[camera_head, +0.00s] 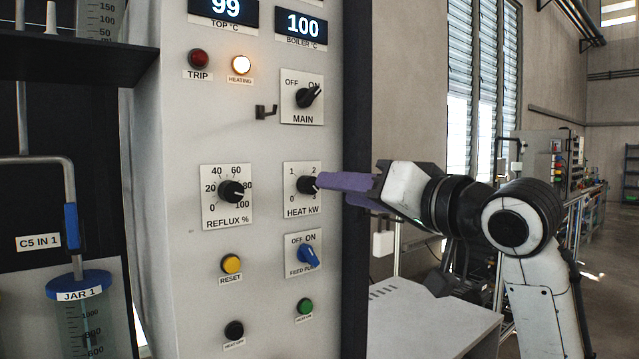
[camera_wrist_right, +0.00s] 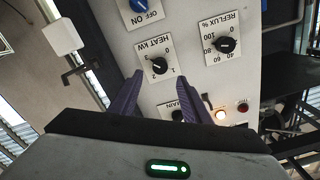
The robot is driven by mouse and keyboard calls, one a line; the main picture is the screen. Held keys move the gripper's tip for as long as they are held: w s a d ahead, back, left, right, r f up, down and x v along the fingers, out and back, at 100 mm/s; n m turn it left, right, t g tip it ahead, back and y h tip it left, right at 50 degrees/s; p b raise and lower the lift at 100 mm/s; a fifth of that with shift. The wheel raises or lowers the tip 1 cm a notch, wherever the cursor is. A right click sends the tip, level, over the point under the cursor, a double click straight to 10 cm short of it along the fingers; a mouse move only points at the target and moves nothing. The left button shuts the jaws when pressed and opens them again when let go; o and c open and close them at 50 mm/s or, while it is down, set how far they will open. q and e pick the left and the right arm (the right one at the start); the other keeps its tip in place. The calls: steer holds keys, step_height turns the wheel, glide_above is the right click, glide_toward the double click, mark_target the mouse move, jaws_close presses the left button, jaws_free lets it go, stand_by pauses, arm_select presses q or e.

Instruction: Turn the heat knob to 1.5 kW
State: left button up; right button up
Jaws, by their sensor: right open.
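The black heat knob (camera_head: 307,185) sits on a white plate marked HEAT kW (camera_head: 303,208), with a scale from 0 to 3. In the head view the right fingertips partly cover its right side, and I cannot read its pointer surely. My right gripper (camera_head: 320,182) reaches in from the right with its purple fingers at the knob. In the right wrist view the gripper (camera_wrist_right: 172,86) is open, its fingers apart and pointing at the panel. The heat knob (camera_wrist_right: 159,66) shows there beyond the fingertips, nearer the left finger; contact is unclear. My left gripper is out of view.
The main switch (camera_head: 308,97) and a small hook (camera_head: 266,112) are above, the reflux knob (camera_head: 233,191) left, and the blue feed pump switch (camera_head: 307,255) below. The heating lamp (camera_head: 241,65) is lit. Displays read 99 and 100. A grey table (camera_head: 420,315) stands right.

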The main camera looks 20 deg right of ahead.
mark_target(308, 185)
steer(key=p+x, duration=0.1)
steer(key=x, duration=0.6)
steer(key=c, duration=1)
steer(key=shift+c, duration=0.2)
